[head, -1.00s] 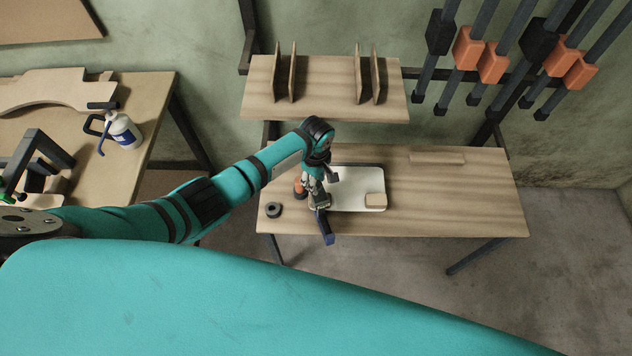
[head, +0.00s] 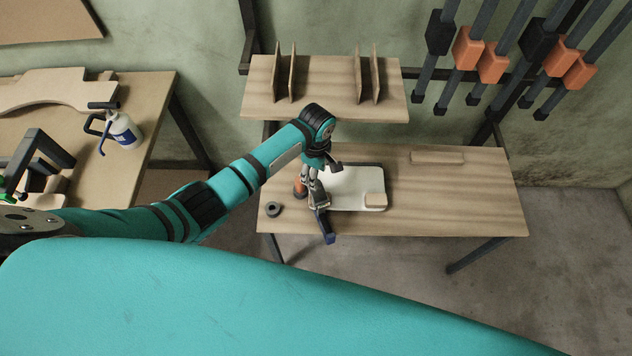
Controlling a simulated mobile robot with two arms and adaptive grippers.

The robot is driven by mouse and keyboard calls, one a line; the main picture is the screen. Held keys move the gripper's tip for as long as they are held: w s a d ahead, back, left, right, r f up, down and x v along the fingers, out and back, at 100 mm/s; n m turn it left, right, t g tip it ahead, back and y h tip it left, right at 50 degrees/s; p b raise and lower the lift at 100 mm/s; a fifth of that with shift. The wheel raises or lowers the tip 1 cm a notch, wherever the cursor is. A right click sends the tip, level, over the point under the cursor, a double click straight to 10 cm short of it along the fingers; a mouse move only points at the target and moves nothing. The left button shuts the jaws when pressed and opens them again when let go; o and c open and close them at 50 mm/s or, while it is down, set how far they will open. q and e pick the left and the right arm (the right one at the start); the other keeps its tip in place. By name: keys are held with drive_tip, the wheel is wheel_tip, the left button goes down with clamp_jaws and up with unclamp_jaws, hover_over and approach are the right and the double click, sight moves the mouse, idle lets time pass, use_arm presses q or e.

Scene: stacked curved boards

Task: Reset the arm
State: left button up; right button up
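My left arm reaches in from the left to the workbench (head: 470,200). My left gripper (head: 328,187) hangs over the front left part of the bench, at the left side of a white tray (head: 350,190). Its fingers look spread apart, with no thing clearly held between them. A dark blue, bar-like thing (head: 327,232) is just below the gripper in the picture, over the bench's front edge; its upper end is partly hidden. An orange thing (head: 299,188) shows left of the gripper, partly covered. My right gripper is out of view.
A black ring (head: 273,209) lies at the bench's left end. A tan block (head: 375,200) sits in the tray's corner, and a wooden piece (head: 437,157) lies behind. A shelf (head: 325,100) with upright boards is above. A bottle (head: 122,133) stands on the left table.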

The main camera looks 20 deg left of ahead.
use_arm(q)
drive_tip(key=shift+r, duration=1)
